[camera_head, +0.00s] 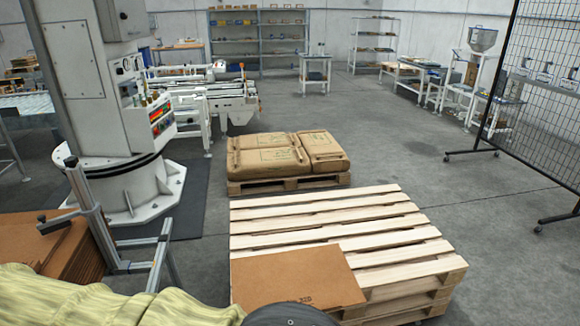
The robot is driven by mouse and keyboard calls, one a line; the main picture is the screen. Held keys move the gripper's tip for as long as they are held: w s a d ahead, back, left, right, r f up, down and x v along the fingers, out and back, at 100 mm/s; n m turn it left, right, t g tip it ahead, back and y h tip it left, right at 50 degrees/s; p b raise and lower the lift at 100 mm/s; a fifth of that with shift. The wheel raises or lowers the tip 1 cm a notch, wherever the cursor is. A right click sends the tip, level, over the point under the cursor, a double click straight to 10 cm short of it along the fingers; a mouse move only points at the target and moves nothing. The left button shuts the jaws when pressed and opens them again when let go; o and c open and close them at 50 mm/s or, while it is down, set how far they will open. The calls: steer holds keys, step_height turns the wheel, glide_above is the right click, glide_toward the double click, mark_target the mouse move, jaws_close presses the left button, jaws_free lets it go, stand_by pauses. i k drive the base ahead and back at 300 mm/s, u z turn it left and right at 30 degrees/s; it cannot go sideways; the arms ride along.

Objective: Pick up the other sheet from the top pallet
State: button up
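One brown cardboard sheet (297,276) lies flat on the near left part of the top pallet (400,254), over its slats. It has small dark printing near its front edge. The top pallet is pale wood and sits on a stack of pallets. The sheet's near edge is partly hidden by a dark rounded shape at the bottom of the picture, which looks like part of my arm. A stack of similar brown sheets (66,262) stands at the lower left beside a metal frame. My gripper's fingers do not show.
Behind the pallet stack, brown sacks (285,152) lie on a low pallet (262,186). A white machine column (128,185) stands at left, with a metal post and frame (108,240) before it. A mesh fence (540,100) stands at right. The floor right of the pallets is clear.

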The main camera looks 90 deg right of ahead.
mark_target(321, 278)
steer(key=u, duration=0.2)
steer(key=k, duration=0.85)
steer(key=z, duration=1.65)
